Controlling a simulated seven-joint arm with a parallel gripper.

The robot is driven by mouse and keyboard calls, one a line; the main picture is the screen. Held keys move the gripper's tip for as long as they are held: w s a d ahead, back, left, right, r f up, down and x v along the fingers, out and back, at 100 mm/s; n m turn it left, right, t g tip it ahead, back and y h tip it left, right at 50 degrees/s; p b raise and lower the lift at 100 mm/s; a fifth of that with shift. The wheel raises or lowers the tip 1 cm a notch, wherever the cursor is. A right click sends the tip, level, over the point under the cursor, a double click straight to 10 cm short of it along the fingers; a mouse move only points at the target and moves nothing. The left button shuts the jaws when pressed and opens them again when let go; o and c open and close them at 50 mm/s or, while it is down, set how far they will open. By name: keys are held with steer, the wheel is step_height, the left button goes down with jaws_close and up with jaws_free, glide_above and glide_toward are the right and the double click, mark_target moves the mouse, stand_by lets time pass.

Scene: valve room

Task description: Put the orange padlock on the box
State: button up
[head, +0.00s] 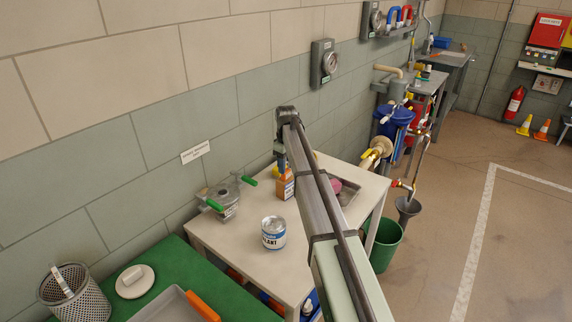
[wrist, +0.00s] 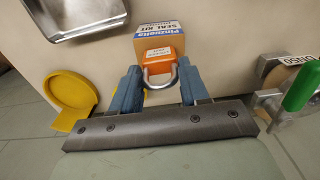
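The orange padlock (wrist: 159,57) with its silver shackle sits between the fingertips of my gripper (wrist: 160,68) in the wrist view. Both blue-grey fingers lie against its sides, and the shackle points back toward my palm. The box (wrist: 158,33), a cardboard one marked "SEAL KIT", is directly behind and beneath the padlock. I cannot tell whether the padlock touches the box top. In the head view my gripper (head: 281,160) points down just over the box (head: 286,187) on the pale table, partly hidden by my arm.
On the table (head: 215,240) stand a green-handled valve (head: 222,200) at left, a white can (head: 273,232) in front, and a metal tray (head: 351,192) at right. A yellow round part (wrist: 75,95) lies beside my left finger. A green bucket (head: 386,247) stands on the floor.

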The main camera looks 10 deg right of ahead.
steer(key=o, duration=0.4)
steer(key=shift+r, duration=0.1)
step_height(320, 180, up, 12)
stand_by(0.6)
steer(key=shift+r, duration=0.1)
